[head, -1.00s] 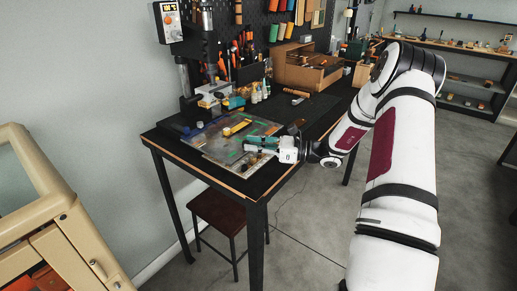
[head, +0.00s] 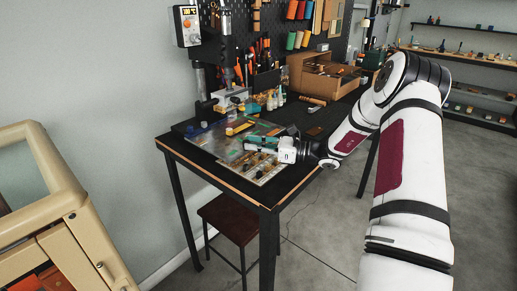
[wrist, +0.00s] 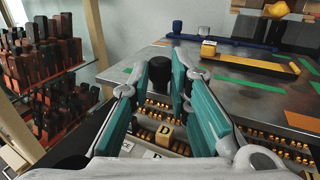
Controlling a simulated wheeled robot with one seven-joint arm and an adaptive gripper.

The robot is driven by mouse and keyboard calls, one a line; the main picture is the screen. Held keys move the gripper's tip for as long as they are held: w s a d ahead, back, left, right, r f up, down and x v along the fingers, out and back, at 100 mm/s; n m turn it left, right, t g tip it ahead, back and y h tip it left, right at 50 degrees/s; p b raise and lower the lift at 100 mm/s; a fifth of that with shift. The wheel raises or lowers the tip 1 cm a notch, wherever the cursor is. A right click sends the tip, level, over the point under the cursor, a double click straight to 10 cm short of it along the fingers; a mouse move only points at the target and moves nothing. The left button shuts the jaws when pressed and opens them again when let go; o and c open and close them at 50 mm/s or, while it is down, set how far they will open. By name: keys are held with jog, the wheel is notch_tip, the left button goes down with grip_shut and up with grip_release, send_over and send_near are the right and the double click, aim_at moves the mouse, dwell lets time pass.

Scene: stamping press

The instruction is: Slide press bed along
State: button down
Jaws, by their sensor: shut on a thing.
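The press bed (head: 222,139) is a grey metal plate with green and orange strips, on the black table in front of the stamping press (head: 230,98). Its surface also shows in the wrist view (wrist: 228,95). A black round knob (wrist: 160,75) stands at the plate's near edge, between my teal fingers. My gripper (head: 262,144) is shut on this knob, and its fingertips are also close in the wrist view (wrist: 157,88). In the head view my gripper hides the knob.
A tray of small letter stamps (head: 252,168) lies by the near edge of the bed; a "D" block (wrist: 165,133) shows below my fingers. A yellow bar (wrist: 250,59) lies on the plate. Bottles (head: 275,101), a wooden box (head: 322,80) and a stool (head: 232,215) are close by.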

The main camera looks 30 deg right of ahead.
aim_at(237, 144)
jog(key=shift+w+a+f+b, duration=0.1)
jog(key=shift+w+a+b, duration=0.45)
jog(key=shift+w, duration=0.55)
jog(key=shift+w+a+r+b, duration=0.1)
jog(key=shift+w+a+b, duration=0.45)
jog(key=shift+w, duration=0.55)
jog(key=shift+w+a+f+b, duration=0.1)
jog(key=shift+w+a+b, duration=0.3)
jog(key=shift+w+a, duration=0.5)
jog(key=shift+w+d, duration=0.2)
jog(key=c, duration=1.4)
grip_release()
jog(key=shift+d, duration=0.15)
jog(key=shift+d, duration=0.1)
